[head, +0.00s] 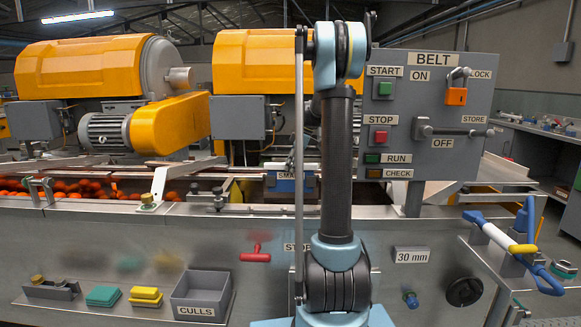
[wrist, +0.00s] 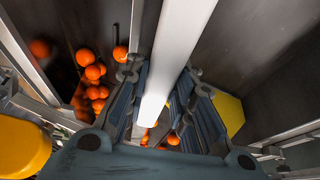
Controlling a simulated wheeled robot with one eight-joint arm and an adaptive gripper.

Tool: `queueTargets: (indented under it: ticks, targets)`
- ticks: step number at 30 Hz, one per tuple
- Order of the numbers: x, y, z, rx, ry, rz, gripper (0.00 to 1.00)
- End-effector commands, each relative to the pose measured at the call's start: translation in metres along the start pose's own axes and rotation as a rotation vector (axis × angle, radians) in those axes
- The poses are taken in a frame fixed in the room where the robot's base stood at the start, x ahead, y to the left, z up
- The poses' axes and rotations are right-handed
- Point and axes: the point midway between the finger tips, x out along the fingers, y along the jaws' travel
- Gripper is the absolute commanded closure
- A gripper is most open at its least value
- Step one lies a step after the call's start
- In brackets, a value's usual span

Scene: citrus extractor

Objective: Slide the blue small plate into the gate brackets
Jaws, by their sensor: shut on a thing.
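The blue small plate (head: 287,185) shows in the head view just left of my arm, at the belt's near side, with a white label that is partly covered. Its right part is hidden by my arm. In the wrist view my gripper (wrist: 160,76) has its two fingers close around a long pale bar (wrist: 178,45), which seems to be part of what it holds.
Oranges (wrist: 92,75) lie on the belt under my gripper. The control panel (head: 430,130) stands at right. The culls box (head: 202,297), green (head: 103,296) and yellow (head: 146,296) blocks sit on the front ledge. A red handle (head: 255,253) sticks out of the front.

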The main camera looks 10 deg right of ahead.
Motion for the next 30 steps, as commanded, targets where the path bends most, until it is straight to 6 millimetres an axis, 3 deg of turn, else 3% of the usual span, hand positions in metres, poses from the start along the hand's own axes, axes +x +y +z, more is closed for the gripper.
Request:
queueTargets:
  ticks: [30]
  targets:
    - [0.018, 0.0, 0.008, 0.0, 0.0, 0.0, 1.0]
